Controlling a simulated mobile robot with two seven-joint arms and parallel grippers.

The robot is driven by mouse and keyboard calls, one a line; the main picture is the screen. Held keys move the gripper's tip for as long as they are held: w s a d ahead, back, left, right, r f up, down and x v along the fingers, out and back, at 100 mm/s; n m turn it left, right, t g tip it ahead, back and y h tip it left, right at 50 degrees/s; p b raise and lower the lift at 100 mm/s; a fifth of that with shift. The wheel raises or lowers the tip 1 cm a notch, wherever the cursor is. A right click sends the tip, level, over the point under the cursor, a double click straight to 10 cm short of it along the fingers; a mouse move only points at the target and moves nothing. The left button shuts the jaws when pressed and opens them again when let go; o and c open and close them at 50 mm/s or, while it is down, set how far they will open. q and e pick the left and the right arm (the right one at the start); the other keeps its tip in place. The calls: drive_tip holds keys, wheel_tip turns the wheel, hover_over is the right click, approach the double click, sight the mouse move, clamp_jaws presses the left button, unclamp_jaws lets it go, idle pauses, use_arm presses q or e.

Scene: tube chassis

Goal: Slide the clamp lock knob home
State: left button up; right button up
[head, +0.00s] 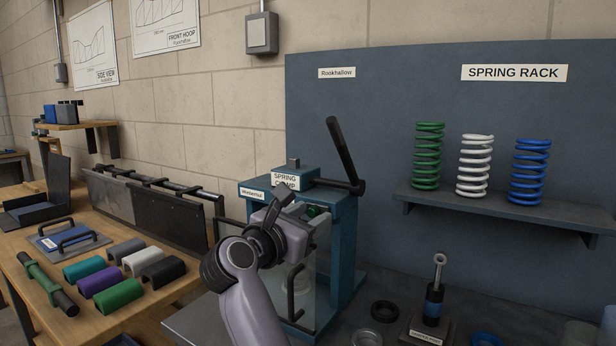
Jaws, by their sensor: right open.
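The teal spring clamp (346,230) stands on the bench in the middle, with a "SPRING COMP" label partly covered by my arm. A black lever (341,152) rises from its top right. A small grey block (293,162) sits on its top. A small green part (314,211) shows just beyond my right gripper; I cannot tell whether it is the lock knob. My right gripper (300,212) is open in front of the clamp's upper front, and its arm hides part of that face. Contact cannot be made out. My left gripper is out of view.
A clear guard with a black handle (298,295) is at the clamp's lower front. A shelf (500,202) at right holds green, white and blue springs. A damper (433,300) and rings stand at front right. Coloured pads (100,279) lie on the wooden bench at left.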

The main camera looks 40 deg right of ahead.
wheel_tip(320, 180, up, 20)
idle(0.6)
drive_tip(key=shift+f, duration=0.1)
idle(0.4)
